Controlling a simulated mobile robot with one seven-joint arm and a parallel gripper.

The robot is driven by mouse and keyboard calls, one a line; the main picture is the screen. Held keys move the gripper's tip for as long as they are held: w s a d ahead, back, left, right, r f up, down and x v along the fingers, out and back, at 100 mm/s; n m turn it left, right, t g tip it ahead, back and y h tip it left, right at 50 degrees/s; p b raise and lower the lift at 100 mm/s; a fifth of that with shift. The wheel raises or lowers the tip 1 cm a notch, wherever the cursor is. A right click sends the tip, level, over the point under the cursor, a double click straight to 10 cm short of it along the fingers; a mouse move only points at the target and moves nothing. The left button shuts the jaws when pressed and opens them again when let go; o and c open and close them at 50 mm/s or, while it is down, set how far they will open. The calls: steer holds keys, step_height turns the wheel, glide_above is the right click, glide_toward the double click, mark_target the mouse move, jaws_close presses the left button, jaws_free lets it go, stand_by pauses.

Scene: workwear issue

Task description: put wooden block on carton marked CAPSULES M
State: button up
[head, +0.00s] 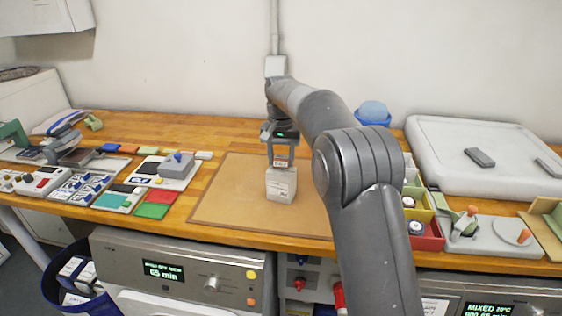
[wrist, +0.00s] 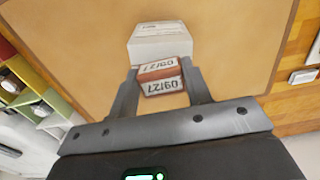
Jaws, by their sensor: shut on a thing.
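My gripper (head: 281,150) is shut on a small reddish-brown block (wrist: 163,71) with white number labels, taken to be the wooden block. The block also shows between the fingers in the head view (head: 281,161). A pale grey-white carton (head: 281,186) stands on the tan mat directly below the block. In the wrist view the carton (wrist: 158,45) shows just beyond the block, which hides part of its top. Its printing is too small to read as CAPSULES M. I cannot tell whether the block touches the carton.
The tan mat (head: 230,202) is otherwise clear. Coloured pads, a grey device (head: 176,166) and switch panels lie to the left. Coloured bins (head: 427,238), a white tray (head: 480,180) and a blue round thing (head: 373,113) are to the right. The wall is behind.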

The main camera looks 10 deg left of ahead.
steer(key=shift+f, duration=0.75)
steer(key=shift+f, duration=0.1)
steer(key=o, duration=1)
steer(key=shift+c, duration=0.2)
